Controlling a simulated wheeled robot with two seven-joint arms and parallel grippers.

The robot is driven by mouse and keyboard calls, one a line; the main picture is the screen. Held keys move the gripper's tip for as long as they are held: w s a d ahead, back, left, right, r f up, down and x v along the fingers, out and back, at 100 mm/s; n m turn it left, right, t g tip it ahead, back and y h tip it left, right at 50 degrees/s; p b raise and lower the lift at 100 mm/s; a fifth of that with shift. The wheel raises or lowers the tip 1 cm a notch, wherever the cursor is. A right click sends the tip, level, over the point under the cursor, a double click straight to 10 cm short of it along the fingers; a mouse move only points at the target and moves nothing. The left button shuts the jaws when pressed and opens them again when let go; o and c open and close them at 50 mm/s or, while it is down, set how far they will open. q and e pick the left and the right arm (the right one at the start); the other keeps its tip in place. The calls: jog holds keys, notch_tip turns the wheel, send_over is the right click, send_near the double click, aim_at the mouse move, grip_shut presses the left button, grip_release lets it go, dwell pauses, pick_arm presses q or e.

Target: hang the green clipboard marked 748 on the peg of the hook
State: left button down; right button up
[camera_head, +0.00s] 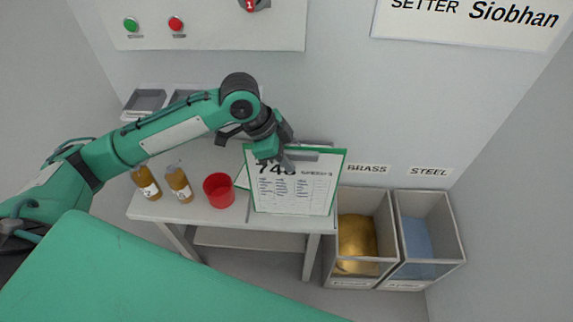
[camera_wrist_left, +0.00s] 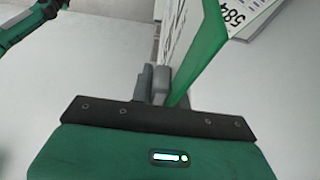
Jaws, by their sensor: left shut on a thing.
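The green clipboard marked 748 (camera_head: 318,192) is in the head view, above the right end of the table, its white sheet facing up toward the camera. My left gripper (camera_head: 290,160) is shut on its top edge, near the printed number. In the left wrist view, the fingers (camera_wrist_left: 157,86) pinch the green clipboard (camera_wrist_left: 206,50), seen nearly edge-on. I cannot make out the hook or its peg in either view; the arm and clipboard cover part of that area. My right gripper is not in view.
A red cup (camera_head: 219,191) and two amber bottles (camera_head: 179,184) stand left of the clipboard on the table (camera_head: 205,214). Bins labelled BRASS (camera_head: 388,236) and STEEL (camera_head: 458,240) stand to the right. Another sheet, numbered 584 (camera_wrist_left: 240,17), shows in the wrist view.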

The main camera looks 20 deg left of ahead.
pick_arm(q)
jog(key=shift+f+p, duration=0.3)
jog(key=shift+f, duration=1.5)
jog(key=c, duration=1.8)
grip_release()
jog(key=shift+f, duration=0.15)
jog(key=o, duration=0.4)
jog(key=shift+o, duration=0.2)
